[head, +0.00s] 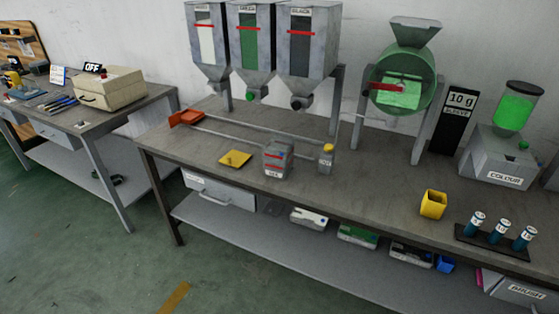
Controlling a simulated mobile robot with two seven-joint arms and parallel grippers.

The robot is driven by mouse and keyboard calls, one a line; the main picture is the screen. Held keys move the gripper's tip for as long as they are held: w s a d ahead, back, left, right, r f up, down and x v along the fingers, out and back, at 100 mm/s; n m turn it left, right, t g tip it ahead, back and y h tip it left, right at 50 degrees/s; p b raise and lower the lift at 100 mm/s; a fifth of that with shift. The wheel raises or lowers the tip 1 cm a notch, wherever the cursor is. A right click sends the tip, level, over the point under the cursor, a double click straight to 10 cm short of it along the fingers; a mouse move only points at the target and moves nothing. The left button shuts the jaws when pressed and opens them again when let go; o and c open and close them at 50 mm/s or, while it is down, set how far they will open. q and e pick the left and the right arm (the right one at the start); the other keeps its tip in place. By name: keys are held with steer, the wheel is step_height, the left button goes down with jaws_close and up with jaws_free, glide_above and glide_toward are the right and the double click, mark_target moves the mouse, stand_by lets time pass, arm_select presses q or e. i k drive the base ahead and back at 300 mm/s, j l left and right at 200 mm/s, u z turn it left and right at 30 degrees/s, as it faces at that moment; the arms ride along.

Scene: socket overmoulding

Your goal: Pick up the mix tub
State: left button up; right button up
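A grey tub with red and blue marks (278,159) stands upright on the grey workbench, left of the middle of the head view. It has a small label low on its front, too small to read surely; it appears to be the mix tub. It stands in front of a long rail. Its inside cannot be made out. Neither of my grippers is in view, and nothing is touching the tub.
On the workbench (380,185) are a yellow plate (235,158), a small yellow-topped block (326,158), an orange scoop-like piece (186,117), a yellow cup (433,204) and a rack of blue bottles (497,240). Hoppers (307,45) and a green drum (403,85) rise behind.

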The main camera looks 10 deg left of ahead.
mark_target(278, 152)
steer(key=j+z, duration=0.1)
steer(key=z, duration=0.15)
steer(key=j+z, duration=0.1)
steer(key=z, duration=0.2)
steer(key=j+z, duration=0.45)
steer(key=j, duration=1.05)
steer(key=k+j+z, duration=0.1)
steer(key=j, duration=0.4)
steer(key=k+j, duration=0.1)
steer(key=j, duration=0.45)
steer(key=k+j, duration=0.1)
steer(key=j, duration=0.4)
steer(key=i+j+z, duration=0.05)
